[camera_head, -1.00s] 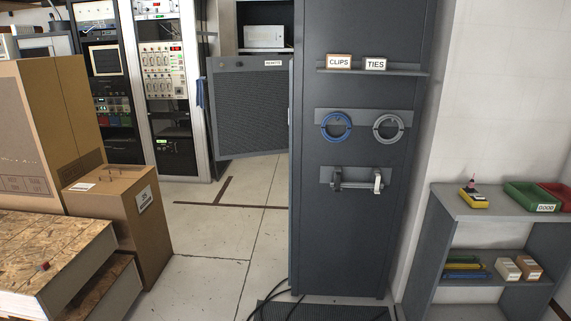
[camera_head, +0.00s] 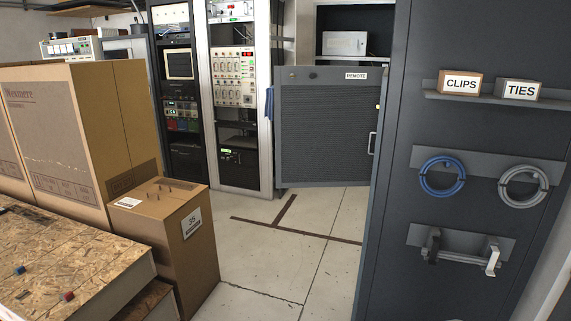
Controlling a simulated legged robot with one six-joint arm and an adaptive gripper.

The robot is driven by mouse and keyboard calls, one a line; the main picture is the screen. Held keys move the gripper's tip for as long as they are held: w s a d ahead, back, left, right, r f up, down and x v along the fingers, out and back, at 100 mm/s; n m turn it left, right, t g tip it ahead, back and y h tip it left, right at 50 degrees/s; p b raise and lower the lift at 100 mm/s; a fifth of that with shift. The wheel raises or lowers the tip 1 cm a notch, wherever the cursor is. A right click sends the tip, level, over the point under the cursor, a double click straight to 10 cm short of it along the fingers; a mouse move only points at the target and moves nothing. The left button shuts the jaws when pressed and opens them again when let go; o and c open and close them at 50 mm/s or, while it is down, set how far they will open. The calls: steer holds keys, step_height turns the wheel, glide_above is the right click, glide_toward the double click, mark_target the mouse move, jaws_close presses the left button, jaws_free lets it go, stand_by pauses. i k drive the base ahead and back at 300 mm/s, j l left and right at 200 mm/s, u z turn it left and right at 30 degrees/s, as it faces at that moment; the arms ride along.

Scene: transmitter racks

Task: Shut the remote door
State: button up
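The remote door (camera_head: 325,125) is a dark grey mesh panel with a white "REMOTE" label (camera_head: 356,76) near its top right. It stands swung out in front of an open grey cabinet (camera_head: 352,20), whose upper shelf space shows above it. The nearer cabinet side stands close to that edge, and I cannot tell where the hinges are. My gripper is not in view.
A dark cabinet side (camera_head: 450,120) with clips and ties boxes, hanging cable coils and a handle bar fills the right. Cardboard boxes (camera_head: 165,230) and a wooden crate (camera_head: 80,265) block the left. Clear tiled floor (camera_head: 285,250) lies between. Equipment racks (camera_head: 235,90) stand behind.

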mark_target(326, 116)
steer(key=i+j+z, duration=0.15)
steer(key=i+z, duration=0.15)
steer(key=i, duration=0.3)
steer(key=i+j, duration=0.2)
steer(key=i, duration=0.25)
steer(key=i+j, duration=0.2)
steer(key=i, duration=0.2)
steer(key=i+j, duration=0.25)
steer(key=i, duration=0.2)
steer(key=i+j, duration=0.2)
steer(key=i, duration=0.2)
steer(key=i+j+u, duration=0.1)
steer(key=i, duration=0.35)
steer(key=j, duration=0.1)
